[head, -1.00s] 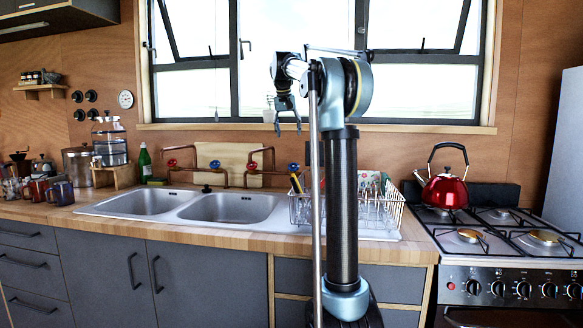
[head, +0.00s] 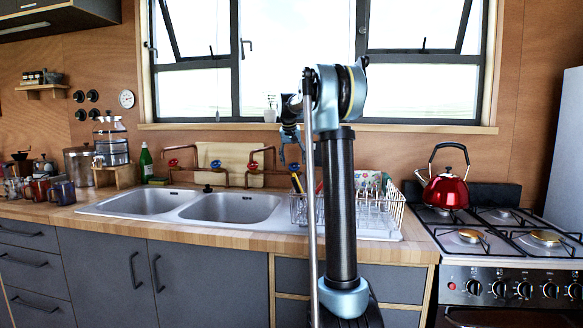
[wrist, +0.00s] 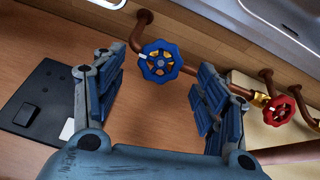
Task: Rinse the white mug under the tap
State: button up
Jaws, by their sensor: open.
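My gripper (head: 292,158) is open and empty, fingers pointing down, in front of the window and near the right-hand copper tap (head: 262,160). In the wrist view, my gripper (wrist: 155,75) has its fingers apart, with a blue valve wheel (wrist: 160,62) showing between them. I cannot tell whether they touch it. A red valve wheel (wrist: 284,109) shows to the right. No running water is visible. A small whitish cup shape (head: 98,161) by the glass dispenser may be the white mug; it is too small to be sure. The sink has a left basin (head: 145,203) and a right basin (head: 232,207), both seemingly empty.
A dish rack (head: 385,215) stands right of the sink, partly behind my arm. A red kettle (head: 445,190) sits on the stove (head: 500,235). Coloured mugs (head: 61,192) and a green bottle (head: 145,163) stand left. The front counter edge is clear.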

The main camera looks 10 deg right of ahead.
aim_at(294, 167)
jog(key=shift+x, duration=1.35)
jog(key=c, duration=1.1)
jog(key=shift+o, duration=0.2)
jog(key=shift+a, duration=0.15)
jog(key=shift+a+n+h, duration=0.15)
jog(key=shift+n+h, duration=0.45)
jog(key=shift+n, duration=1.5)
jog(key=shift+n+h, duration=0.4)
jog(key=shift+n, duration=1.4)
